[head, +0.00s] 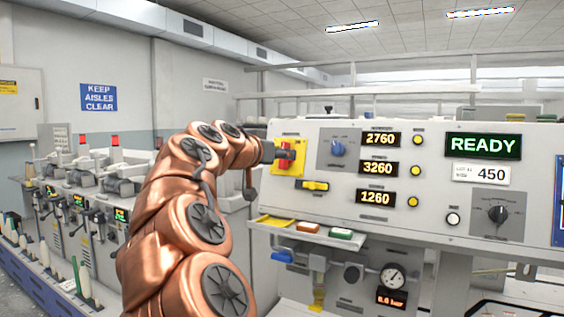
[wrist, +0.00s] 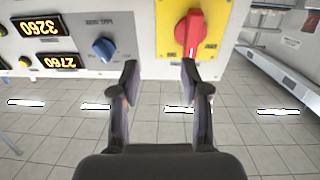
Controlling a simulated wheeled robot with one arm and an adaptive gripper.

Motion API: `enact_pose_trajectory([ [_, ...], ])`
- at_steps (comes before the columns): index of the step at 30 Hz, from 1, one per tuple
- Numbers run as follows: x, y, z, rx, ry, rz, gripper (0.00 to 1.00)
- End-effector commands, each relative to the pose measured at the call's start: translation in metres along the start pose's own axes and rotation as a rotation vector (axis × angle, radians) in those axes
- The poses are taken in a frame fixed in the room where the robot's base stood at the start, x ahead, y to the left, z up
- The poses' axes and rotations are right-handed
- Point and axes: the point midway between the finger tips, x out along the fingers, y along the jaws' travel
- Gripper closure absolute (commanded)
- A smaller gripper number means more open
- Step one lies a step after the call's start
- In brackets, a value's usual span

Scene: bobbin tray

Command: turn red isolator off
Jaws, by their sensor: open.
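The red isolator (head: 285,156) is a red rotary handle on a yellow plate (head: 297,170) at the left end of the grey panel. In the wrist view the isolator (wrist: 190,30) is upper right of centre, its handle running roughly up and down the picture, on its yellow plate (wrist: 163,45). My gripper (wrist: 160,72) is open and empty, its two dark fingers apart. The right fingertip overlaps the lower end of the handle in the picture; I cannot tell whether they touch. In the head view my arm ends beside the isolator, hiding its left side.
A blue knob (head: 338,149) on a grey plate is right of the isolator. A yellow-and-black switch (head: 313,186) sits below. A shelf with coloured blocks (head: 340,233) juts out under the panel. Numeric displays and a READY sign (head: 483,146) are further right.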

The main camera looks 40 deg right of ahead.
Motion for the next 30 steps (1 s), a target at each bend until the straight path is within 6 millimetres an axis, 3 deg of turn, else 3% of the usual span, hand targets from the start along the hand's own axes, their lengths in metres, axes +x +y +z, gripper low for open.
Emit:
enact_pose_trajectory([
  [3, 0.013, -0.022, -0.003, 0.019, 0.082, -0.013, 0.54],
  [9, 0.018, -0.042, -0.011, 0.039, 0.148, -0.039, 0.54],
  [14, 0.024, -0.045, -0.014, 0.042, 0.157, -0.043, 0.54],
  [30, 0.08, -0.047, -0.021, 0.041, 0.152, -0.041, 0.54],
])
